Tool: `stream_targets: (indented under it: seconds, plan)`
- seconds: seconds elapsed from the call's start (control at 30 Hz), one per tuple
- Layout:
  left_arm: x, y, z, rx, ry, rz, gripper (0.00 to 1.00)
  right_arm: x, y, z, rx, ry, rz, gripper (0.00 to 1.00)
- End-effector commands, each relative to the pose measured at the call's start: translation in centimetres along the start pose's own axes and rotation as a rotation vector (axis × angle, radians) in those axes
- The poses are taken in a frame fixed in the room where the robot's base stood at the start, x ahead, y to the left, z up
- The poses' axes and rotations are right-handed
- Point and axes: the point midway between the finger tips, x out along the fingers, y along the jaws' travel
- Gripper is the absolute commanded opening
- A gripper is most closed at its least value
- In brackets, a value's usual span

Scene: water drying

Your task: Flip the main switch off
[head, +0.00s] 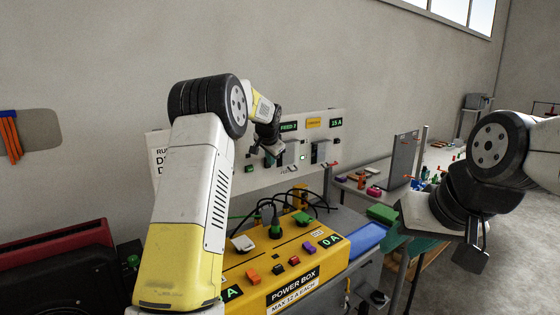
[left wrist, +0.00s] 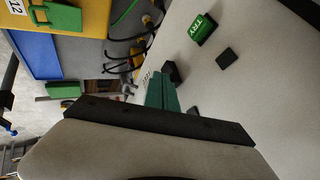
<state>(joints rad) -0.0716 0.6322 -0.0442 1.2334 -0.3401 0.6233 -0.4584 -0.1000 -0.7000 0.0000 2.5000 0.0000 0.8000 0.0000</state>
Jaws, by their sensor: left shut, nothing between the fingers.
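A pale switch panel (head: 341,128) is on the wall, with green displays reading FEED 2 (head: 288,126) and 15 A (head: 336,122). Which part is the main switch I cannot tell for sure. My left gripper (head: 272,149) is in front of the panel, covering part of it. In the left wrist view, its teal fingers (left wrist: 161,91) are shut and empty, close to a small black block (left wrist: 171,71); contact is unclear. My right gripper (head: 474,248) hangs away at the right, its opening unclear.
A yellow power box (head: 300,272) with coloured switches and black cables stands below the panel. A bench with small coloured parts and a grey upright board (head: 402,158) is to the right. A red and black case (head: 60,265) is at lower left.

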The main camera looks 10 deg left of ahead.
Motion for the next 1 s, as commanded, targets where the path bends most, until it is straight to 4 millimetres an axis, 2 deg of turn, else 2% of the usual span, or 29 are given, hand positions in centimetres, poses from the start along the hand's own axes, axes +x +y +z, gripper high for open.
stream_targets:
  seconds: [0.47, 1.0]
  plan:
    - [0.0, -0.5, -0.1, 0.000, -0.001, -0.001, 0.00, 0.0, 0.0, 0.0, 0.000, 0.000, 0.000, 0.36]
    - [-1.4, -1.4, -0.8, -0.001, 0.001, -0.005, 0.00, 0.0, 0.0, 0.0, 0.000, 0.000, 0.000, 0.36]
